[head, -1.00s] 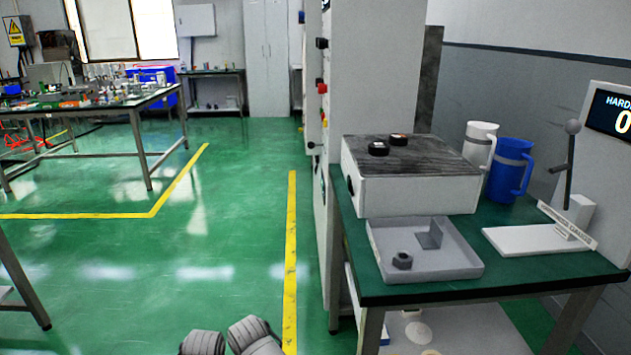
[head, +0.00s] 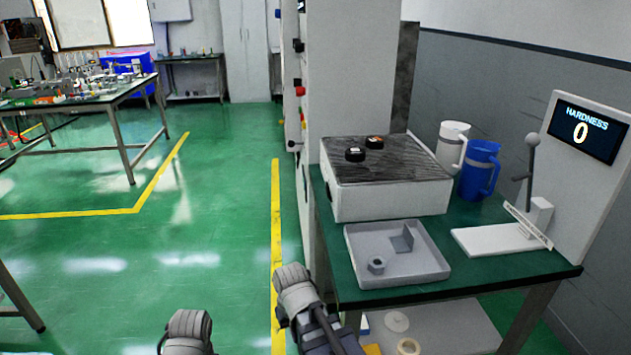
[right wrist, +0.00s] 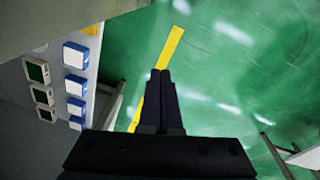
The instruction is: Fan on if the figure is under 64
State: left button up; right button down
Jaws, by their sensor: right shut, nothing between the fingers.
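The display (head: 580,133) on the grey upright panel at the right reads HARDNESS 0. My right gripper (right wrist: 160,74) is shut and empty in the right wrist view, its dark fingers together above the green floor and yellow line. A side panel with blue-framed switches (right wrist: 76,55) and dark green ones (right wrist: 37,71) lies left of the fingers, apart from them. In the head view my right arm reaches up beside the table's left edge. Only part of my left arm shows at the bottom; its gripper cannot be made out. No fan can be made out.
The green-topped table (head: 480,278) carries a white box with a dark top (head: 390,200), a grey tray (head: 432,270), a white mug (head: 452,142), a blue mug (head: 479,170) and a lever tester (head: 490,240). A tall white cabinet (head: 352,70) stands behind.

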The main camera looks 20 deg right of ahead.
jog(key=w+d+r+n+t+h, duration=0.2)
jog(key=w+d+r+n+h, duration=0.1)
jog(key=w+d+r+h, duration=0.5)
pick_arm(q)
jog(key=shift+f, duration=0.15)
pick_arm(e)
jog(key=w+a+r+n+t+h, duration=0.2)
jog(key=w+a+r+t+h, duration=0.1)
jog(key=r, duration=0.5)
jog(key=w+a+r+n+t+h, duration=0.2)
jog(key=w+r+h, duration=0.3)
jog(key=r, duration=0.3)
jog(key=shift+w+a+r+t+h, duration=0.35)
jog(key=shift+w+a+t, duration=0.25)
jog(key=shift+w+t, duration=0.2)
pick_arm(q)
jog(key=shift+d, duration=0.1)
pick_arm(e)
jog(key=shift+r, duration=0.1)
